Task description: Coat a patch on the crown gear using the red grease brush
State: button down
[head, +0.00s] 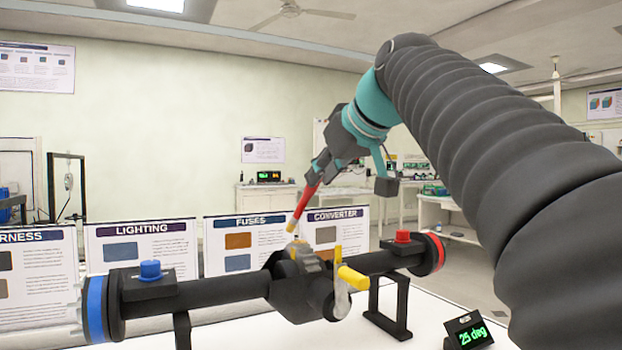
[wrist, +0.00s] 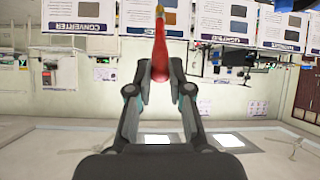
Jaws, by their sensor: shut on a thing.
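My gripper (head: 318,172) is shut on the red grease brush (head: 304,202), and its fingers close on the red handle in the wrist view (wrist: 160,62). The brush points down and slightly left, with its pale yellow tip (head: 291,227) just above the middle of the axle. Whether the tip touches anything there I cannot tell. The dark axle housing (head: 295,285) sits mid-axle, with a yellow handle (head: 353,277) and a light grey ring-shaped part (head: 341,298) on its right. I cannot clearly make out the crown gear among these parts.
The axle has a blue-ringed left end (head: 95,308) with a blue knob (head: 150,270), and a red-ringed right end (head: 435,253) with a red knob (head: 402,236). Black stands hold it over a white table. Printed panels (head: 140,248) stand behind. A small display (head: 468,330) reads 25 deg.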

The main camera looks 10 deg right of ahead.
jog(key=shift+a+r, duration=0.2)
jog(key=shift+r, duration=2.7)
